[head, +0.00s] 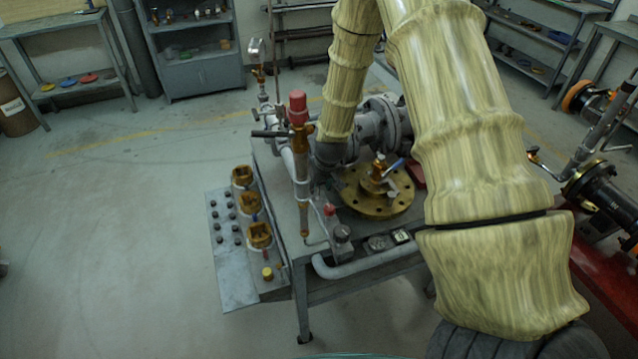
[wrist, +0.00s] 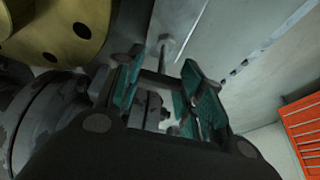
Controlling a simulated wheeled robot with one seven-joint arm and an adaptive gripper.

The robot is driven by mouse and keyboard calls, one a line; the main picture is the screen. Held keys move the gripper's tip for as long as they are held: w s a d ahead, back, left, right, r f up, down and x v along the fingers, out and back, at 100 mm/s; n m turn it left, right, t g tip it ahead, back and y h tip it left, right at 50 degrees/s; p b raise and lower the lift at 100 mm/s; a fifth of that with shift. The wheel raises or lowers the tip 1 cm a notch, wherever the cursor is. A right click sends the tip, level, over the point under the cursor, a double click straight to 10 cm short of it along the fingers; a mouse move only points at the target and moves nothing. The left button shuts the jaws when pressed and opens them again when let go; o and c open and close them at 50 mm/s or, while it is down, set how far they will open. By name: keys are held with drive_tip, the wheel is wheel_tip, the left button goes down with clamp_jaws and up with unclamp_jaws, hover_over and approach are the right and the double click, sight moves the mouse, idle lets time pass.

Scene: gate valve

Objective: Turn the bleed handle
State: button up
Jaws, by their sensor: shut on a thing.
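In the wrist view my gripper (wrist: 163,68) has its teal-padded fingers on either side of a small grey metal part (wrist: 152,108), which I take to be the bleed handle. The fingers are shut on it, and the dark gripper body hides much of it. A thin grey rod (wrist: 172,42) shows beyond the fingertips. In the head view my sleeved arm reaches down to the valve bench, and the gripper and the held part cannot be made out there. A brass flange (head: 390,205) with a small blue-levered fitting (head: 378,175) lies beside the arm's end.
A red-topped upright post (head: 298,110) with a dark lever (head: 270,134) stands left of my arm. A panel (head: 230,250) with brass fittings is at the bench's left. Grey pipework (head: 385,120) lies behind. Floor at left is clear. Orange drawers (wrist: 303,125) show at the wrist view's right.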

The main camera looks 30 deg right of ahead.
drive_tip(key=shift+w+d+r, duration=0.1)
drive_tip(key=shift+w, duration=0.05)
drive_tip(key=o, duration=1)
drive_tip(key=shift+o, duration=0.2)
drive_tip(key=v, duration=1.2)
